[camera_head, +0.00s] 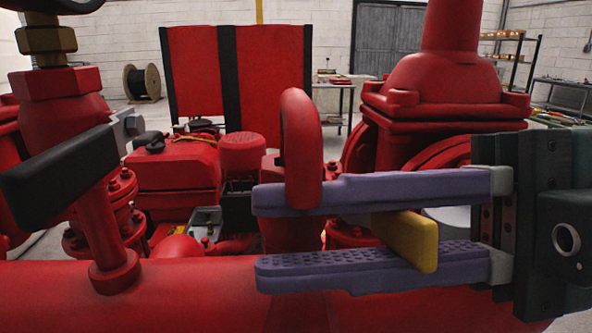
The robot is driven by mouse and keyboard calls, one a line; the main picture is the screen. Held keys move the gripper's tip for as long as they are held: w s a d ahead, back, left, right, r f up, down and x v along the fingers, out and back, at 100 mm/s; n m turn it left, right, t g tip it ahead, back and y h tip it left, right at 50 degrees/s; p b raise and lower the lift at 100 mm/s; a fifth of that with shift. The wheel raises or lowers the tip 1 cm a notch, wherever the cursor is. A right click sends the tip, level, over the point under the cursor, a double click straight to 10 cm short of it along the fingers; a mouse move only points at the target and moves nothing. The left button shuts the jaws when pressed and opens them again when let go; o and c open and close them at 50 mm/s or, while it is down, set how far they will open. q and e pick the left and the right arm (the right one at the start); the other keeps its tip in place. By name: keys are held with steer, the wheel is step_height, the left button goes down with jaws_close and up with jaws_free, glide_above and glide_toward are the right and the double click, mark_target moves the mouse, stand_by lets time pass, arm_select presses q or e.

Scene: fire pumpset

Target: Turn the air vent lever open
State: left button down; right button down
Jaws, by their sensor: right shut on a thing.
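My right gripper (259,238) reaches in from the right with two long purple fingers, one above the other. A flat yellow lever (409,240) lies between the fingers, nearer their base than their tips, and the gripper is shut on it. The lever's far part and its pivot are hidden. A black handle (62,175) with a silver bolt sits on a red stem at the left, apart from the gripper. I cannot tell from a label which of the two is the air vent lever. My left gripper is not in view.
A thick red horizontal pipe (80,297) runs along the bottom. A large red valve body (445,95) stands behind the right gripper. A red engine (172,170) and red panels (197,70) stand farther back. A brass fitting (46,42) is at the upper left.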

steer(key=shift+w+r+m+p, duration=0.2)
steer(key=shift+r+m+p, duration=0.15)
steer(key=shift+m+p, duration=0.4)
steer(key=shift+w+r+m+p, duration=0.15)
steer(key=shift+r+m+p, duration=0.2)
steer(key=shift+m+p, duration=0.4)
steer(key=c, duration=0.7)
jaws_free()
steer(key=shift+c, duration=0.2)
